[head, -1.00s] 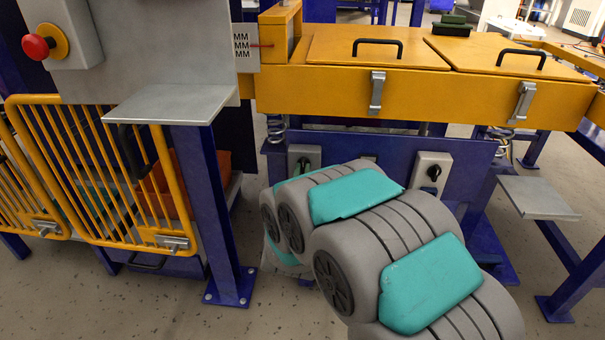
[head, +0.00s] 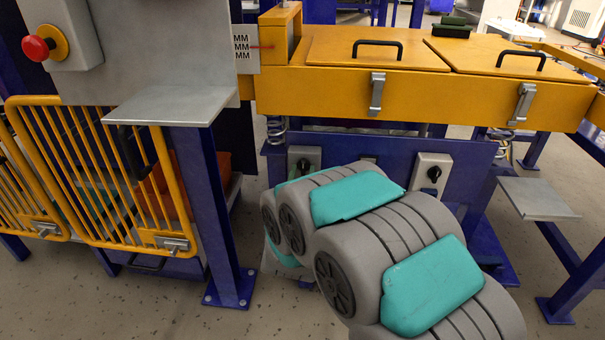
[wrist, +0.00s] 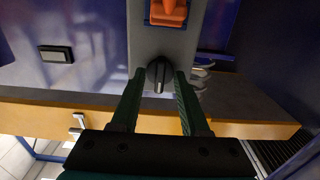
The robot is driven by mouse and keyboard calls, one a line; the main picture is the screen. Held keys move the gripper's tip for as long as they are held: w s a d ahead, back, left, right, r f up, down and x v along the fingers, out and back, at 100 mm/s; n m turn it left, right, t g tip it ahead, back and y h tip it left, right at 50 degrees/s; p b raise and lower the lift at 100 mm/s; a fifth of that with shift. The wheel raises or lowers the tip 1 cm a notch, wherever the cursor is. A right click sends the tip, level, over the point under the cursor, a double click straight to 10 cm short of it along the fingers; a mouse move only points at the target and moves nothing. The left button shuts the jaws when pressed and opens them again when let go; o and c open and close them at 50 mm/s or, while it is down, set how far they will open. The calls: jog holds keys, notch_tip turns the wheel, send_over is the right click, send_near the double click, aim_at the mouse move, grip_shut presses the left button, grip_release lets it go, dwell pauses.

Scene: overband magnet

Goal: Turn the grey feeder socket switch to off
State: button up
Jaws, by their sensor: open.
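A grey feeder socket switch box (head: 311,153) sits on the blue panel below the yellow beam, partly covered by my arm in the head view. In the wrist view the grey box (wrist: 170,45) carries a black rotary knob (wrist: 159,76) with a pale mark pointing down the picture, and an orange plug (wrist: 168,12) at the top edge. My gripper (wrist: 160,75) is open, with one dark finger on each side of the knob. I cannot tell whether the fingers touch it.
A second grey switch box (head: 431,172) with a black knob is on the same panel to the right. A small dark plate (wrist: 56,53) is beside the knob's box. The yellow beam (head: 330,91) runs above. A yellow barred gate (head: 110,175) and blue post (head: 215,215) stand left.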

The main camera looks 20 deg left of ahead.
jog(key=v, duration=0.7)
jog(key=shift+s+p, duration=0.35)
jog(key=shift+p, duration=0.1)
jog(key=shift+d, duration=0.1)
jog(key=s+d+f+g, duration=0.1)
jog(key=s+d+g, duration=0.35)
jog(key=d, duration=0.35)
jog(key=s+d+f+g, duration=0.1)
jog(key=s+d+g, duration=0.2)
jog(key=d+g, duration=0.4)
jog(key=s+d+r+m+g+h, duration=0.15)
jog(key=s+d+g, duration=0.25)
jog(key=s+d, duration=0.85)
jog(key=s+d+m+g+h, duration=0.1)
jog(key=s+d+g+h, duration=0.25)
jog(key=s+d, duration=0.9)
jog(key=s+a+r+p, duration=0.1)
jog(key=r+p, duration=0.5)
jog(key=s+a+r+p, duration=0.2)
jog(key=r+p, duration=0.4)
jog(key=shift+a+r+y, duration=0.15)
jog(key=shift+r+y, duration=0.15)
jog(key=shift+r, duration=0.05)
